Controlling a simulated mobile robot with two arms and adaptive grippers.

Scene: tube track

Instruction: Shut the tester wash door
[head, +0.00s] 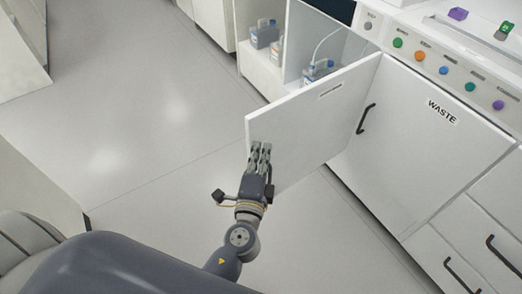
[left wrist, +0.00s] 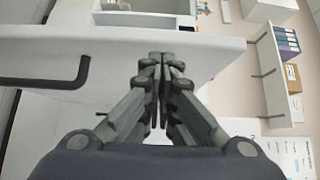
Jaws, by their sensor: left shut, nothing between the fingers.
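The wash door (head: 305,115), a white panel with a small label, stands wide open. It juts out from the cabinet front, hinged at its right end. My left gripper (head: 260,150) is shut and empty. It overlaps the free left end of the door's outer face; I cannot tell if it touches. In the left wrist view my shut fingertips (left wrist: 162,60) are near the edge of a white panel (left wrist: 130,55) with a black handle (left wrist: 60,75). I cannot tell whether this panel is the wash door. My right gripper is not in view.
The door marked WASTE (head: 420,135) is closed, with a black handle (head: 366,118) standing out. The open compartment holds a bottle with a tube (head: 318,70). Other bottles (head: 264,34) stand further left. Coloured buttons (head: 445,70) line the panel above. The floor (head: 130,110) at left is clear.

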